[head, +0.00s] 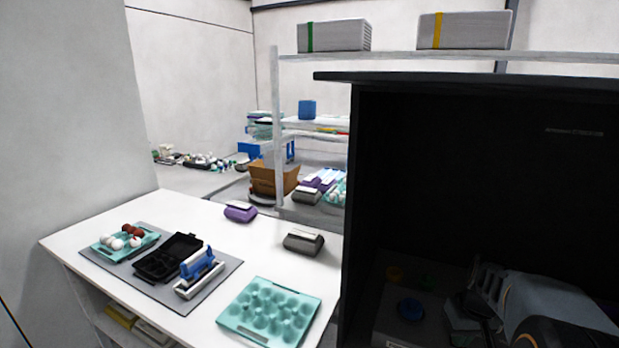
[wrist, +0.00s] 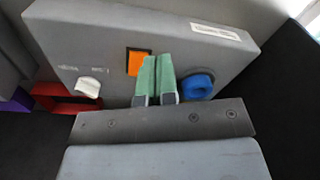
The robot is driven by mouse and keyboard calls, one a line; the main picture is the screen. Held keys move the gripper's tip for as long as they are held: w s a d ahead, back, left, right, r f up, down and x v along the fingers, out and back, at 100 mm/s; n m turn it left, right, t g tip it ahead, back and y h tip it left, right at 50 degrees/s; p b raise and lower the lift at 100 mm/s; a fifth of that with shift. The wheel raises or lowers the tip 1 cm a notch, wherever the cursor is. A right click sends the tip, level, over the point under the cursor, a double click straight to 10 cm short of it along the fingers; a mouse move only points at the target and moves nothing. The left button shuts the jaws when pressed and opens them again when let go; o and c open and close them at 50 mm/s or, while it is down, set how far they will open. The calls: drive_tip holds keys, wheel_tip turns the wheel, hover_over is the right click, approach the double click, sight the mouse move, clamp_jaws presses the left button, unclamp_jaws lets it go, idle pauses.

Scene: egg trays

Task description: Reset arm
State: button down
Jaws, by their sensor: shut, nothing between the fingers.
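My arm (head: 540,305) shows at the lower right of the head view, inside a dark open-fronted housing (head: 345,130). Its fingertips cannot be made out there. In the wrist view my gripper (wrist: 156,62) has its two green fingers side by side, shut and empty. The fingers are in front of a grey panel (wrist: 95,40), between an orange square (wrist: 136,62) and a blue round knob (wrist: 198,85). They partly cover the orange square. Whether they touch the panel I cannot tell.
A white table (head: 180,208) stands left of the housing. It bears a teal egg tray (head: 232,313), a tray with white and brown eggs (head: 105,250), a black carton (head: 150,265) and a blue-white device (head: 197,270). A white knob (wrist: 88,87) is left on the panel.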

drive_tip(key=s+a+r+t, duration=0.1)
drive_tip(key=s+a, duration=0.3)
drive_tip(key=a, duration=0.4)
drive_tip(key=s+a+r+t, duration=0.2)
drive_tip(key=s+a, duration=0.3)
drive_tip(key=a, duration=0.4)
drive_tip(key=shift+r+n, duration=0.3)
drive_tip(key=shift+r, duration=0.3)
